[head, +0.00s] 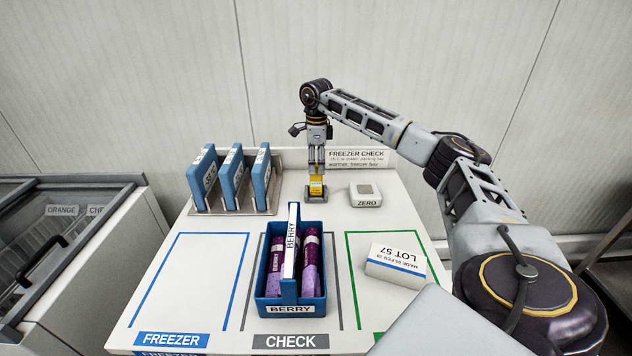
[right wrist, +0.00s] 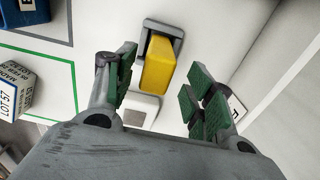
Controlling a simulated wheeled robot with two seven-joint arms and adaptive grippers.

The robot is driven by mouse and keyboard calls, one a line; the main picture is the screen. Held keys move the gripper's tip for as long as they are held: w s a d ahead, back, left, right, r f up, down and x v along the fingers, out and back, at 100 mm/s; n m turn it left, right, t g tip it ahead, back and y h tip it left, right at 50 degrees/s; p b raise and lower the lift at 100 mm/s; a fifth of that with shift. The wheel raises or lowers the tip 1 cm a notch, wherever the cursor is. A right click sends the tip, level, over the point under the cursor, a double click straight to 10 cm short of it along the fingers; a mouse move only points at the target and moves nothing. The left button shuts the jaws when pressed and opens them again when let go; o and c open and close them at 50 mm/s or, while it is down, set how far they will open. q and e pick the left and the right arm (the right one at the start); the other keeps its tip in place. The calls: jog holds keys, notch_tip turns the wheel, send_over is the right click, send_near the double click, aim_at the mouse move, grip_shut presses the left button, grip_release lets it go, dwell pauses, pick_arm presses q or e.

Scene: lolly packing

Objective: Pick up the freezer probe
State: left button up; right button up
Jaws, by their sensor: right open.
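The freezer probe (head: 317,188) is a yellow block-like handle standing in a small grey holder (head: 318,213) at the back of the table. In the right wrist view the yellow probe (right wrist: 157,64) shows beyond the fingertips, in its grey holder (right wrist: 163,30). My right gripper (head: 316,165) points down just above the probe in the head view. In the right wrist view its green-padded fingers (right wrist: 160,88) are apart, with the probe roughly between and beyond them. I cannot tell whether a finger touches it. My left gripper is not in view.
A white ZERO block (head: 366,194) stands just right of the probe. A rack (head: 230,204) with blue panels stands to its left. In front are a blue BERRY carrier (head: 290,307) with purple lollies and a white LOT 57 box (head: 396,262). The blue-outlined FREEZER area (head: 190,280) is clear.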

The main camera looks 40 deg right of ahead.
aim_at(316, 175)
jog(key=shift+s+a+f, duration=0.1)
jog(key=shift+f, duration=0.5)
notch_tip(316, 175, down, 3)
jog(key=shift+a+f, duration=0.1)
jog(key=shift+f, duration=0.4)
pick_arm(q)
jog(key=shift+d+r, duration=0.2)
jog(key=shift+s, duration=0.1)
